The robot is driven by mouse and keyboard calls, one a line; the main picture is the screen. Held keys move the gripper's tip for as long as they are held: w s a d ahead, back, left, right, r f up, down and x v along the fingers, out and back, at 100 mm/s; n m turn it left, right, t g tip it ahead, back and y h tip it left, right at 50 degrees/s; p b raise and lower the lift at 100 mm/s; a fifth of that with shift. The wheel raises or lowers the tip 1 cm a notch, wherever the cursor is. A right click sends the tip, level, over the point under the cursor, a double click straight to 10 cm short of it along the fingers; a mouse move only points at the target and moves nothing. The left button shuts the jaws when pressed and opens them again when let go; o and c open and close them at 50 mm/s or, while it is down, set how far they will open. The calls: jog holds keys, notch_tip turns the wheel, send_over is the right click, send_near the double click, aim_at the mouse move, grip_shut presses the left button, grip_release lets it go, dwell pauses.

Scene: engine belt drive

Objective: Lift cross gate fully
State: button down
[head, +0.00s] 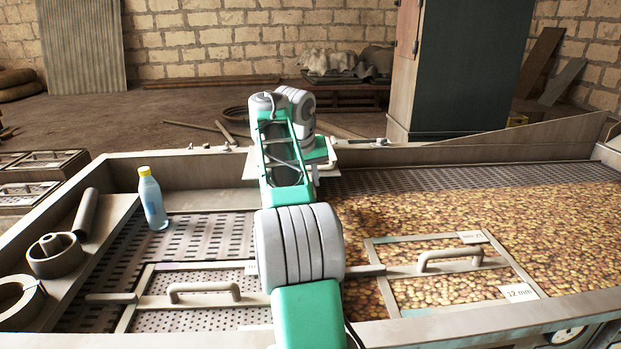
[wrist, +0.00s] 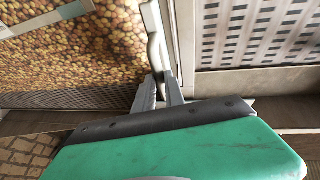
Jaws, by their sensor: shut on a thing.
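In the wrist view my gripper (wrist: 159,93) is shut on a pale grey bar handle (wrist: 155,48). The handle stands beside a narrow pale upright strip (wrist: 186,45), which appears to be the cross gate, between the grain and the bare slotted floor. In the head view my arm covers most of that dividing line and my fingers are hidden. A pale plate edge (head: 326,157) shows beside the arm's far end; I cannot tell whether it is part of the gate. How high the gate stands is not clear.
Grain (head: 480,215) covers the right of the bed; the slotted floor (head: 205,240) on the left is bare. A blue bottle (head: 152,203) stands at left. Framed screens with handles lie in front, one left (head: 165,325), one right (head: 400,298). A tall dark cabinet (head: 465,70) stands behind.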

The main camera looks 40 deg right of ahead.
jog(key=shift+r+p, duration=0.75)
jog(key=shift+r, duration=0.8)
jog(key=shift+d, duration=0.1)
jog(key=c, duration=1.6)
grip_release()
jog(key=shift+o, duration=1)
jog(key=shift+f, duration=0.15)
jog(key=p+v, duration=0.4)
jog(key=v, duration=0.4)
jog(key=shift+p, duration=0.3)
